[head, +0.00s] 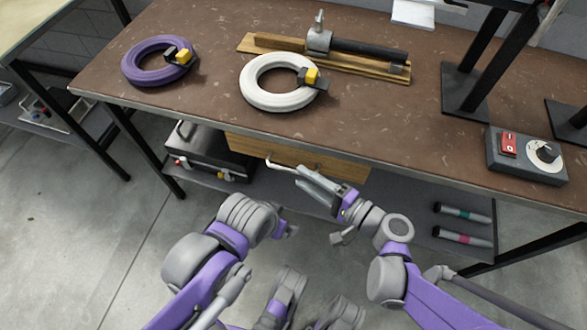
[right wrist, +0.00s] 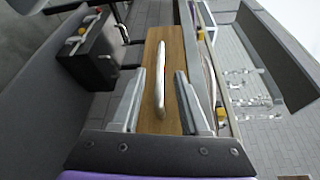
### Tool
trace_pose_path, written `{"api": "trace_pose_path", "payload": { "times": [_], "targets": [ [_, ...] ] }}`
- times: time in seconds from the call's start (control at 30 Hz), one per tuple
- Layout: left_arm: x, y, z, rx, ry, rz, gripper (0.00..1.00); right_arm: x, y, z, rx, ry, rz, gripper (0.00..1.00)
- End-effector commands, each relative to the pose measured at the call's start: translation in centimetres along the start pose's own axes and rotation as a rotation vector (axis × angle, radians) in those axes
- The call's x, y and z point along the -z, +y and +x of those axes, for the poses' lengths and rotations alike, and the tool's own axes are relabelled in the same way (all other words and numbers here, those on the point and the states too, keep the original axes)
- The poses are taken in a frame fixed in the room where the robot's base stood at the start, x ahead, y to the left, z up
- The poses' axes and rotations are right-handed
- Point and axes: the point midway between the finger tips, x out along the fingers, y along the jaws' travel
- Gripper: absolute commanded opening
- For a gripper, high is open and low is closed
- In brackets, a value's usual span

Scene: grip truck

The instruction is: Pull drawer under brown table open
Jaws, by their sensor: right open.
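The brown table (head: 400,135) spans the upper part of the head view. Under its front edge is a wooden drawer (head: 341,170), which appears shut, with a pale metal bar handle (head: 284,166). My right gripper (head: 303,178) is open in front of the drawer, close to the handle. In the right wrist view the handle (right wrist: 159,80) stands between the two spread fingers of the right gripper (right wrist: 160,73), against the wooden drawer front (right wrist: 153,50). Neither finger visibly presses on it. My left arm is bent low at the left; its jaws do not show clearly.
A purple ring (head: 140,72), a white ring (head: 262,98), a clamp on a wooden board (head: 375,75) and a control box (head: 520,165) lie on the table. A dark case (head: 205,150) and two cylinders (head: 462,212) sit on the lower shelf. Dark table legs stand nearby.

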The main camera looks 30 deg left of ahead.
Motion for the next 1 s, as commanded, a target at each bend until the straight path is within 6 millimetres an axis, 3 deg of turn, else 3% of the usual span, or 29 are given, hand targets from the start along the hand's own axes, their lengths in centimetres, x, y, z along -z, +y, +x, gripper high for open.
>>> {"api": "trace_pose_path", "payload": {
  "times": [0.1,0.3,0.67,0.9,1.0],
  "targets": [
    [-0.1,0.0,0.4,0.0,-0.001,0.0,0.9,-0.1,0.1,2.3,0.0,-0.005,0.0,0.45],
    [-0.1,0.0,0.7,0.0,-0.002,0.0,0.9,0.0,0.1,4.4,-0.001,-0.001,0.0,0.45],
    [-0.1,0.0,0.7,0.0,-0.002,0.0,0.9,0.0,0.0,4.8,-0.001,0.001,0.0,0.45],
    [-0.2,0.0,0.7,0.0,-0.002,0.0,0.9,0.0,0.0,4.8,-0.001,0.001,0.0,0.02],
    [-0.2,0.0,0.7,0.0,-0.002,0.0,0.9,0.0,0.0,4.8,-0.001,0.001,0.0,0.0]
  ]
}}
